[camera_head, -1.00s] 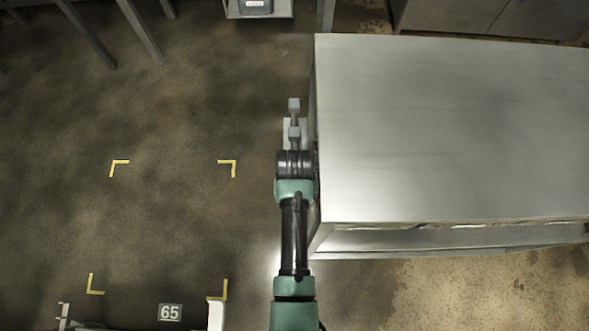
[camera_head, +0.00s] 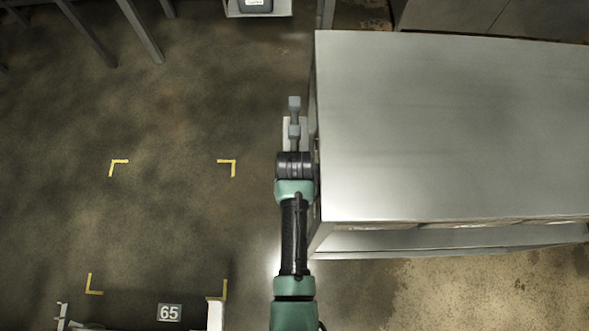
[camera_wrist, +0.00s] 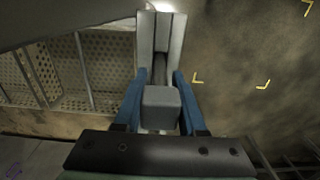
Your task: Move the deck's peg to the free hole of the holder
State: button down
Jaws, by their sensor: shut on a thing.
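My gripper (camera_wrist: 160,76) shows in the wrist view with a blue finger on each side of a grey square-headed block, which I take to be the peg (camera_wrist: 160,106). It is shut on this block. A dark rod behind the block runs toward a pale grey channelled piece (camera_wrist: 148,35); I cannot tell whether they touch. In the head view, two small grey blocks (camera_head: 294,103) stand in line beyond my wrist, beside a pale plate (camera_head: 287,127). I cannot tell which block is held. The holder's free hole cannot be made out.
A large metal box-like top (camera_head: 450,130) fills the right, its left edge close beside my arm. Perforated metal panels (camera_wrist: 95,60) show left in the wrist view. Open floor with yellow corner marks (camera_head: 228,163) lies to the left in the head view.

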jog(key=shift+f, duration=0.35)
jog(key=shift+c, duration=2)
grip_release()
jog(key=shift+r, duration=0.1)
